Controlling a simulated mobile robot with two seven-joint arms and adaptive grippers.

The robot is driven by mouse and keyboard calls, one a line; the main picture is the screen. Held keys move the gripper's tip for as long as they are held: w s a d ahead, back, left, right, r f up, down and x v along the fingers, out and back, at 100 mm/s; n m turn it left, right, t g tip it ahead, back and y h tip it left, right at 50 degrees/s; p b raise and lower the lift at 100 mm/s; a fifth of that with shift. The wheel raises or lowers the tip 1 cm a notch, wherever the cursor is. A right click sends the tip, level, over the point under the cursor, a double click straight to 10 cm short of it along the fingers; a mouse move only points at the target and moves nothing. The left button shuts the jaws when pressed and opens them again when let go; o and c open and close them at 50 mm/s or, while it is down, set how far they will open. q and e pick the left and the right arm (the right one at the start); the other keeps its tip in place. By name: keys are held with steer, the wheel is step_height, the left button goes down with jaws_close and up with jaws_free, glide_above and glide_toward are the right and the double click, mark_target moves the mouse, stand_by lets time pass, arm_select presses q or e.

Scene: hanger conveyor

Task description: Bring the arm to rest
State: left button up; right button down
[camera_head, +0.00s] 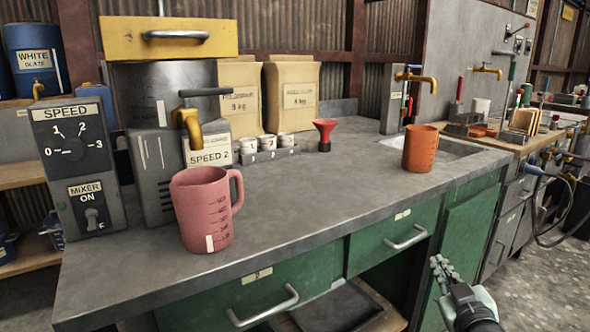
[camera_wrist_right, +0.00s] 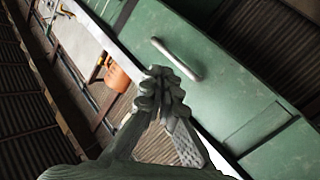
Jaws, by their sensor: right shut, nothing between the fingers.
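My right gripper (camera_head: 441,270) is in the lower right of the head view, in front of the green cabinet and below the counter's edge. Its fingers are shut and hold nothing. In the right wrist view the gripper (camera_wrist_right: 163,80) shows with its fingertips together against the counter edge and green cabinet front. My left gripper is in neither view.
The grey counter (camera_head: 300,205) carries a pink measuring jug (camera_head: 203,215), an orange cup (camera_head: 420,150), a red funnel (camera_head: 325,132) and a speed control box (camera_head: 78,165). A drawer handle (camera_head: 406,239) sticks out left of my right gripper. Open floor (camera_head: 560,285) lies at right.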

steer(key=s+f+m+g+h, duration=0.1)
steer(key=s+f+g, duration=0.3)
steer(key=f, duration=0.5)
steer(key=s+f+m+g, duration=0.1)
steer(key=s+f+g, duration=0.2)
steer(key=s+f, duration=0.5)
steer(key=s+a+f+g, duration=0.2)
steer(key=s+f+g, duration=0.1)
steer(key=s+f, duration=0.4)
steer(key=s+a+f+g, duration=0.1)
steer(key=s+f+g, duration=0.3)
steer(key=s+f, duration=0.3)
steer(key=s, duration=0.5)
steer(key=shift+a+f+y, duration=0.25)
steer(key=shift+a+y, duration=0.1)
steer(key=shift+y, duration=0.05)
